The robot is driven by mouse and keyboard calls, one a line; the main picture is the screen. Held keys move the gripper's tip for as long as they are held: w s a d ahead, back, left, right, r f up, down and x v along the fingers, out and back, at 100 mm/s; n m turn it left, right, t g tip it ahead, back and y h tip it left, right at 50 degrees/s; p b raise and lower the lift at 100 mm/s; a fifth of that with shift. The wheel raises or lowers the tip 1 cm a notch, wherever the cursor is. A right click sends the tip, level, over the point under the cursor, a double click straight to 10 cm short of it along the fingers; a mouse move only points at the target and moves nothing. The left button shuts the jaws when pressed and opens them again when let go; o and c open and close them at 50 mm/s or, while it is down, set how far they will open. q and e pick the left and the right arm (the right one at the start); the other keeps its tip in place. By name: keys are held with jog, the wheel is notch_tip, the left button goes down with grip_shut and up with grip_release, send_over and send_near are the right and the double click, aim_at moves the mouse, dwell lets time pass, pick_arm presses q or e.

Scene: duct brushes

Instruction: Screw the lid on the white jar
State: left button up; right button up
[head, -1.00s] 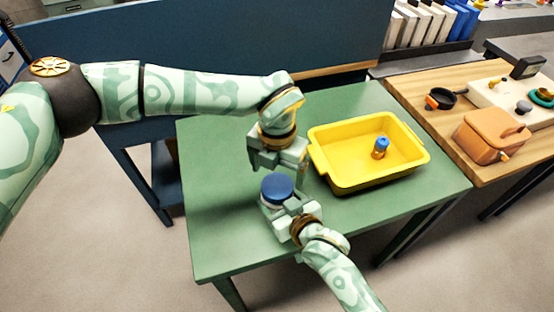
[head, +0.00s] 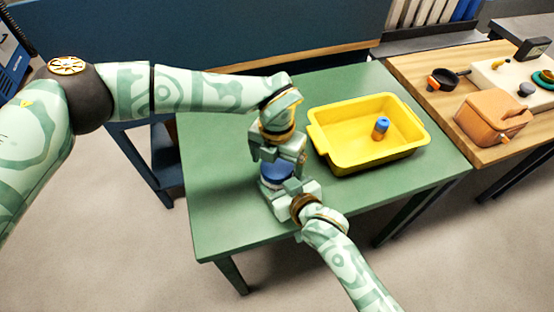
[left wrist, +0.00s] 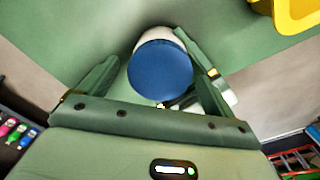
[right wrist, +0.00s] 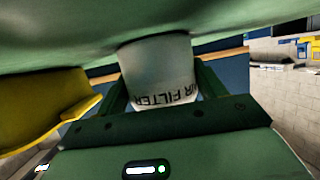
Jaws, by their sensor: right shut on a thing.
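The blue lid (left wrist: 160,72) sits on top of the jar; I cannot tell how tightly. In the head view the lid (head: 277,174) is partly covered by my left gripper (head: 279,160). In the left wrist view the left fingers stand open on both sides of the lid, with a gap on the left side and the right finger close to its edge.
A yellow tray (head: 350,158) stands just right of the grippers, holding a small orange and blue item (head: 381,128). The green table's left side is clear.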

pick_arm(q)
jog(key=shift+r, duration=2.25)
jog(key=shift+o, duration=1.1)
notch_tip(320, 180, up, 12)
pick_arm(e)
jog(key=o, duration=1.9)
jog(key=shift+o, duration=0.2)
